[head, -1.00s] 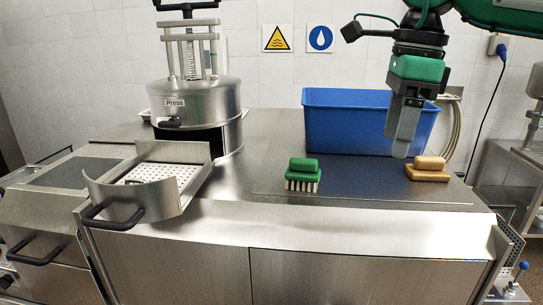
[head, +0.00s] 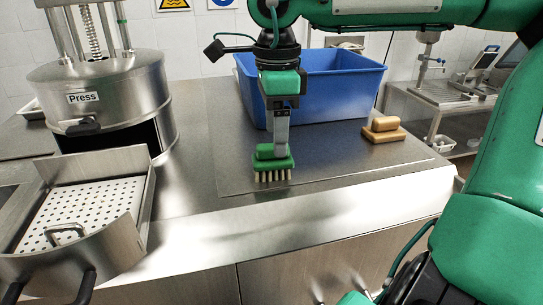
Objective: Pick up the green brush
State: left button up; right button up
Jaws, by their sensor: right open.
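The green brush (head: 273,165) stands bristles down on the dark mat on the steel counter, in the middle of the head view. It has a green handle block on a wider green base with pale bristles. My right gripper (head: 281,141) points straight down at the brush handle, its fingertips at handle height. From this angle I cannot tell whether the fingers touch the handle or sit around it; the jaws are open. My left gripper is not in view.
A blue bin (head: 335,85) stands right behind my gripper. A steel press (head: 105,95) and a perforated basket (head: 80,215) are at the left. The counter's front edge is close.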

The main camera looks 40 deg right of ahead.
aim_at(271, 145)
jog(key=shift+f, duration=0.5)
jog(key=f+p, duration=0.2)
jog(key=f, duration=0.2)
jog(key=shift+w+p, duration=0.3)
jog(key=shift+p, duration=0.1)
jog(key=shift+a+f, duration=0.15)
jog(key=shift+f, duration=0.4)
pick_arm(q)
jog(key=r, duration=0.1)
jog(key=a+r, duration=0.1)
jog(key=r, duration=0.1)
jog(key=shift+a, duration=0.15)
pick_arm(e)
jog(key=shift+w, duration=0.1)
jog(key=shift+a, duration=0.1)
jog(key=c, duration=1.1)
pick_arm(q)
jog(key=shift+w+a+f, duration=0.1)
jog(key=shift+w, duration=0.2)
